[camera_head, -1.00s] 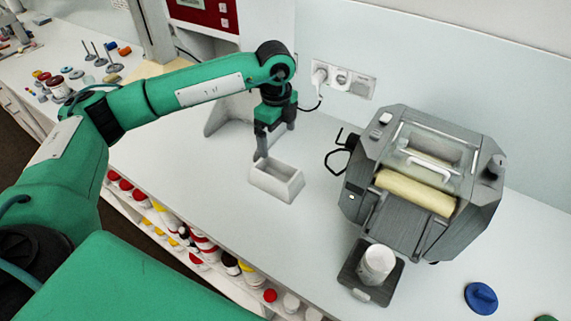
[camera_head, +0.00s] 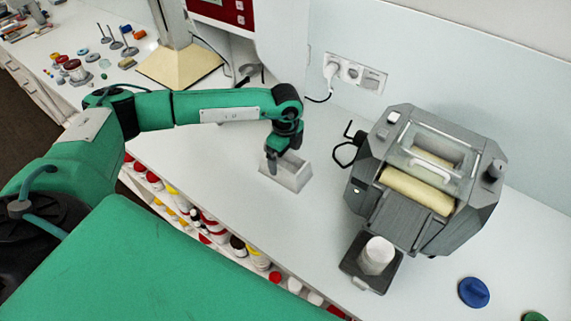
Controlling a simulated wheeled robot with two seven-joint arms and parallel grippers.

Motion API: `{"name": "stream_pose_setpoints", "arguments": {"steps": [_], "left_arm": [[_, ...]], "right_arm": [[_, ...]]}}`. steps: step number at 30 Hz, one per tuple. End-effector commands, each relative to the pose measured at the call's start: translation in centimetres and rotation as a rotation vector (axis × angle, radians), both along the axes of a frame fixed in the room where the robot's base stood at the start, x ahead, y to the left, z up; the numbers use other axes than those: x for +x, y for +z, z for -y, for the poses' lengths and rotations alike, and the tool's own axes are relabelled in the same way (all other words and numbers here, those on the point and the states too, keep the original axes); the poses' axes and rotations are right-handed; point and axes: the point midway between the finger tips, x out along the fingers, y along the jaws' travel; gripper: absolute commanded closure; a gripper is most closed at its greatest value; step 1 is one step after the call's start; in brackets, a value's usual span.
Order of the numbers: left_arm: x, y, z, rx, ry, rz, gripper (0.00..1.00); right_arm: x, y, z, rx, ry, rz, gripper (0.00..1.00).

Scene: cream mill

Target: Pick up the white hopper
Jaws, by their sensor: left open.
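The white hopper (camera_head: 291,181), a small open-topped box with sloped sides, stands on the white bench left of the grey mill. My left gripper (camera_head: 273,165) points down at the hopper's far left side, with its fingers at the rim there. The gripper is open. Its fingers hide part of the hopper's left end, and I cannot tell whether they touch it. My right gripper is not in view.
The grey mill (camera_head: 468,212) with cream rollers stands to the right. A white jar (camera_head: 376,255) sits on its front tray. A blue lid (camera_head: 473,292) lies at the right. A power socket (camera_head: 355,72) is on the back wall. Bottles fill the shelf below the bench edge.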

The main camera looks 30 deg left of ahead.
Motion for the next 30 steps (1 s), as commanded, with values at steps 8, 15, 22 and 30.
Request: {"name": "stream_pose_setpoints", "arguments": {"steps": [8,15,22,30], "left_arm": [[-0.1,-2.3,0.0,-0.001,-0.001,0.0,0.02],[0.0,-2.4,0.0,-0.001,0.0,0.0,0.16],[0.0,-2.3,0.0,-0.001,0.0,0.0,0.54],[0.0,-2.1,0.0,-0.002,0.0,0.001,0.55]], "right_arm": [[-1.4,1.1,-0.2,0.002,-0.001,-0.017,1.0],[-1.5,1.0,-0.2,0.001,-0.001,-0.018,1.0],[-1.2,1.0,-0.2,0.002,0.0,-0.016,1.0],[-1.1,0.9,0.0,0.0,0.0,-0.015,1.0]]}}
